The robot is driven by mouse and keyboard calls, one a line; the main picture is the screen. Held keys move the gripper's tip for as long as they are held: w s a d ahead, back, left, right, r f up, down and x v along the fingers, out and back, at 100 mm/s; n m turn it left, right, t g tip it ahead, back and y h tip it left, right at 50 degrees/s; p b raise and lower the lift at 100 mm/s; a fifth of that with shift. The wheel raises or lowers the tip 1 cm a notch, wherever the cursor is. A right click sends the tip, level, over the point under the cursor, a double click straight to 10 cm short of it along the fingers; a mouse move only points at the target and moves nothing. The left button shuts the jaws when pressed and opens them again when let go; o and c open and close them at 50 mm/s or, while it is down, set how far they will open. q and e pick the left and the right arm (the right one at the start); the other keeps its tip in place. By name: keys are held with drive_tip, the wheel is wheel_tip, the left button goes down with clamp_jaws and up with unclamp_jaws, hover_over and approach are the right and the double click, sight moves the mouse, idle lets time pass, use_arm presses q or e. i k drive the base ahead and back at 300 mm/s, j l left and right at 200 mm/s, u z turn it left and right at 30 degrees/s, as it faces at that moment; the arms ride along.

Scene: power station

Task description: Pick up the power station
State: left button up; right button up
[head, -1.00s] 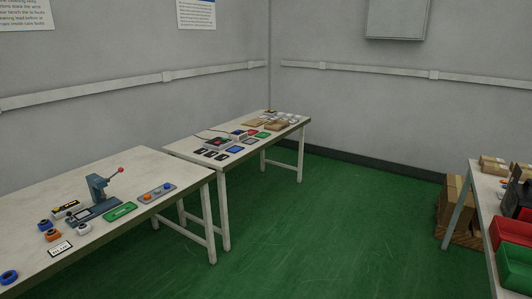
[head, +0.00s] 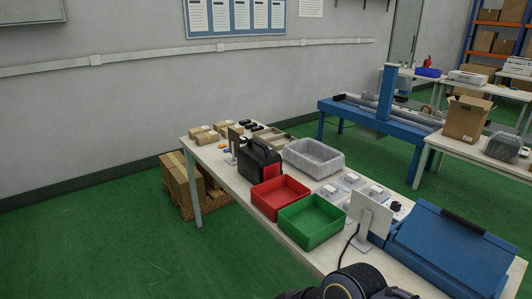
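The power station (head: 258,162) appears to be the black box with red on its side and a handle on top. It stands upright on a long pale table (head: 222,168), behind a red bin. Its lower front is partly hidden by that bin. A black rounded part at the bottom edge of the head view seems to be one of my arm links. Neither of my grippers shows, so I cannot see their fingers.
A red bin (head: 280,196), a green bin (head: 311,221) and a grey bin (head: 313,158) stand beside it. A screen on a stand (head: 369,212) and a blue machine (head: 445,250) are at the right. Boxes on a pallet (head: 182,183) sit left of the table. Green floor (head: 110,240) is clear at left.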

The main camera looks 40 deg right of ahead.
sight(258, 163)
drive_tip(key=i+z, duration=0.2)
drive_tip(key=i, duration=0.45)
drive_tip(key=i+z, duration=0.2)
drive_tip(key=i, duration=0.4)
drive_tip(key=i+z, duration=0.2)
drive_tip(key=z, duration=0.15)
drive_tip(key=i+z, duration=0.35)
drive_tip(key=i+j+z, duration=0.1)
drive_tip(key=z, duration=0.25)
drive_tip(key=i+z, duration=0.15)
drive_tip(key=z, duration=0.3)
drive_tip(key=i+z, duration=0.2)
drive_tip(key=z, duration=0.25)
drive_tip(key=i+j+z, duration=0.1)
drive_tip(key=z, duration=0.3)
drive_tip(key=i, duration=0.05)
